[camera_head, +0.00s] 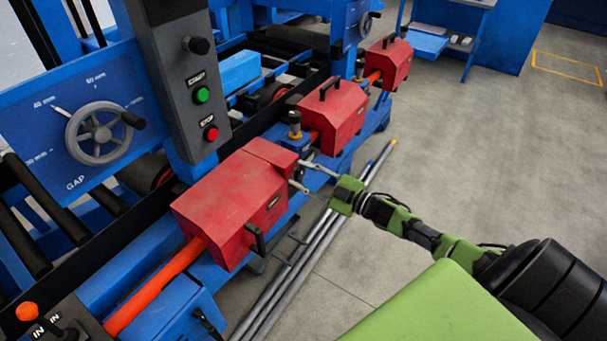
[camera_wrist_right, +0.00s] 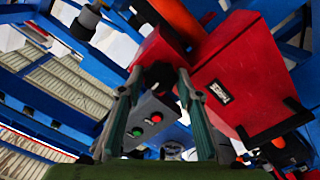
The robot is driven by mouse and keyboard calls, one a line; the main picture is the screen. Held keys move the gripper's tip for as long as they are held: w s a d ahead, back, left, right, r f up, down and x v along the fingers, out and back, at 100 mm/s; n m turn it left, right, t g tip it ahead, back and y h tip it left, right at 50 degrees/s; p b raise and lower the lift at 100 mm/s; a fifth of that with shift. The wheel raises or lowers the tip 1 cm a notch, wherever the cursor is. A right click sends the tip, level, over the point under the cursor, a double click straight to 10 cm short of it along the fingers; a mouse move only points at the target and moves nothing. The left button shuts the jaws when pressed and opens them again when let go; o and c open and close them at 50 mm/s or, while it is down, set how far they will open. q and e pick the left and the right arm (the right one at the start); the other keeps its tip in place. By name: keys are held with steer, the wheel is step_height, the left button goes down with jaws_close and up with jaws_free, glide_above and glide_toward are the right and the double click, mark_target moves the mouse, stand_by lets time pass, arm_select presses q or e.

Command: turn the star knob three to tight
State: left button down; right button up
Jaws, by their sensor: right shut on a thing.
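My right gripper (camera_head: 301,175) reaches in from the right at the side of the nearest red housing (camera_head: 225,200). Its two fingers are shut on a small dark star knob (camera_wrist_right: 159,76) at the end of that housing. In the right wrist view the knob sits between the tips of my right gripper (camera_wrist_right: 158,84), against the red face. The fingers partly cover it, so its turned angle cannot be told. No number shows on it. My left gripper is not in view.
Two more red housings (camera_head: 330,112) (camera_head: 389,62) stand farther along the blue machine. A grey panel (camera_head: 180,80) with green and red buttons rises behind the nearest one, beside a GAP handwheel (camera_head: 95,133). Long metal bars (camera_head: 310,250) lie on the floor below my arm.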

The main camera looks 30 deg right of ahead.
steer(key=shift+m, duration=0.6)
steer(key=o, duration=1.1)
steer(key=shift+d, duration=0.1)
steer(key=v, duration=1.2)
